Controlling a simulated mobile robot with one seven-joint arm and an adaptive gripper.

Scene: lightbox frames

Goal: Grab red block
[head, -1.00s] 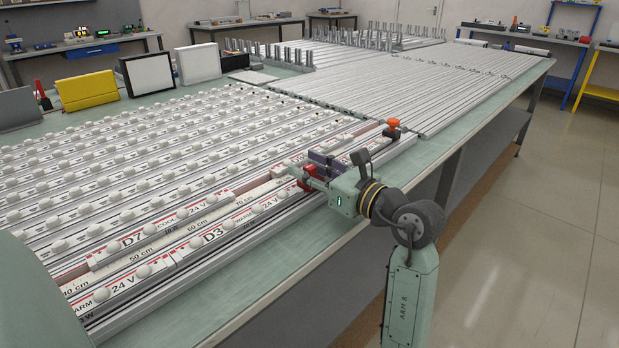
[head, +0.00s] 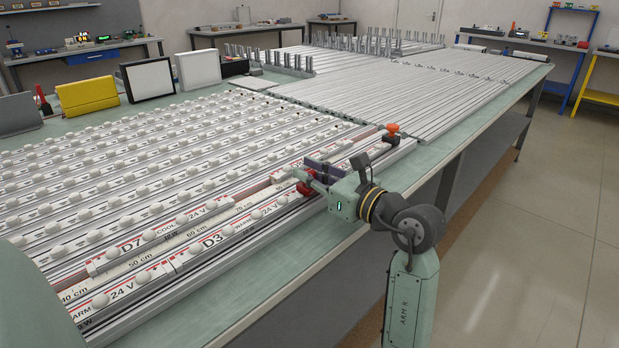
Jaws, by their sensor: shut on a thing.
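The red block (head: 307,187) is small and partly hidden by my gripper. My gripper (head: 310,181) reaches in from the right and is shut on the red block. The fingers cover part of it, and I cannot tell whether the block still touches the strip below. Dark purple pieces (head: 322,166) show just behind the fingers.
An orange-red knob (head: 391,128) stands on the strip end behind my gripper. Rows of white-domed strips fill the near table. The pale green table edge (head: 290,262) runs in front. Yellow (head: 86,95) and white-faced panels (head: 148,78) stand at the back left.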

